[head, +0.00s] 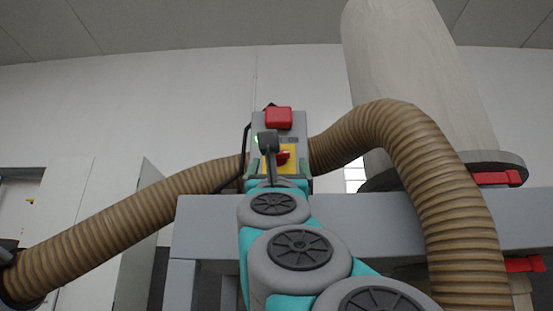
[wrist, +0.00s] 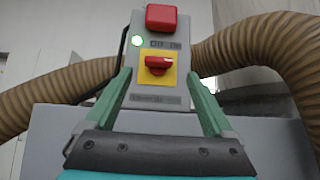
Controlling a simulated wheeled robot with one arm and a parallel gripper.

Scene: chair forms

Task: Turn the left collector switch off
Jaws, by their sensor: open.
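The collector switch is a red rotary knob (wrist: 159,63) on a yellow plate (wrist: 167,80), on the front of a grey control box (wrist: 136,92). The knob's grip lies about sideways. Two small labels above it seem to read Off and On. A green lamp (wrist: 137,41) at upper left is lit. A red square button (wrist: 161,18) tops the box. My gripper (wrist: 159,74) is open, its two green fingers on either side of the yellow plate, with nothing between them gripped. In the head view, my wrist partly hides the knob (head: 283,157) and box (head: 300,122).
Ribbed brown hoses (head: 130,220) run left and right (head: 430,170) behind and beside the box. A grey beam (head: 400,215) crosses below it. A pale filter bag (head: 410,65) rises at right, with red clasps (head: 497,178) at its base.

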